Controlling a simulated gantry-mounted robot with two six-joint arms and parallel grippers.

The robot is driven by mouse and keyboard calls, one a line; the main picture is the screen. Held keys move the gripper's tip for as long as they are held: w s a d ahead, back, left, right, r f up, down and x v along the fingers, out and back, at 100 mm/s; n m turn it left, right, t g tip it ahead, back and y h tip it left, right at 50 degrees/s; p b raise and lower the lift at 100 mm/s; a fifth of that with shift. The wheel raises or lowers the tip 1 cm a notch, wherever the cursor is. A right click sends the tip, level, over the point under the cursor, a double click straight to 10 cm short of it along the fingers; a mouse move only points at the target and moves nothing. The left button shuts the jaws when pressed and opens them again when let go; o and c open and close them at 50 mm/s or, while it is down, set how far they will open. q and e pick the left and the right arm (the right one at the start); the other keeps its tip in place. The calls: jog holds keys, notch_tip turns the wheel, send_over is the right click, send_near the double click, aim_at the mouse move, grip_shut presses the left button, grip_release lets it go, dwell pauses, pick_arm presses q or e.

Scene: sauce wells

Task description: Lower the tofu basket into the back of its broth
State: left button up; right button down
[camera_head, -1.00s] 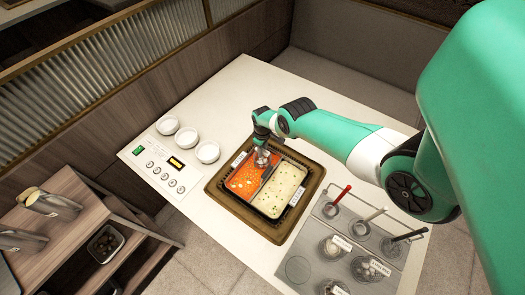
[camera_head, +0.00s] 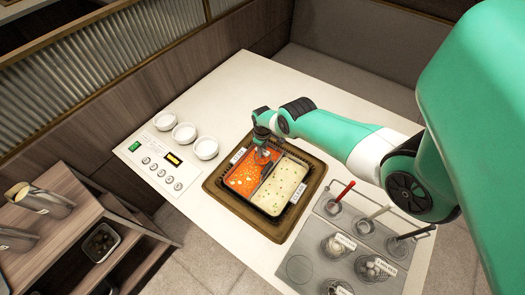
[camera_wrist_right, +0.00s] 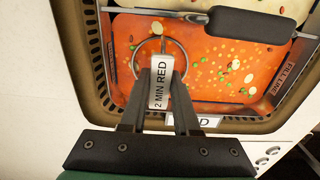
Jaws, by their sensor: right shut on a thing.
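The pot (camera_head: 222,192) holds red broth (camera_head: 240,182) on its left side and pale broth (camera_head: 285,185) on its right. My right gripper (camera_head: 262,145) is over the back of the red side. In the right wrist view my right gripper (camera_wrist_right: 162,95) is shut on the upright handle of a basket, which bears a white tag (camera_wrist_right: 161,84) reading "2 MIN RED". The basket's round wire rim (camera_wrist_right: 186,58) shows at the red broth's surface; its lower part is hidden. I cannot make out tofu inside. My left gripper is not in view.
A dark divider bar (camera_wrist_right: 250,24) runs beside the basket between the broths. Several white bowls (camera_head: 184,133) and a control panel (camera_head: 160,163) are left of the pot. A grey rack (camera_head: 345,245) with other baskets stands at the right. The table behind the pot is clear.

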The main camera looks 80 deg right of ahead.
grip_release()
dwell(0.7)
dwell(0.3)
jog(key=shift+r+p, duration=1.45)
jog(key=shift+p, duration=0.1)
jog(key=shift+r, duration=0.15)
notch_tip(320, 180, up, 8)
jog(key=p, duration=0.8)
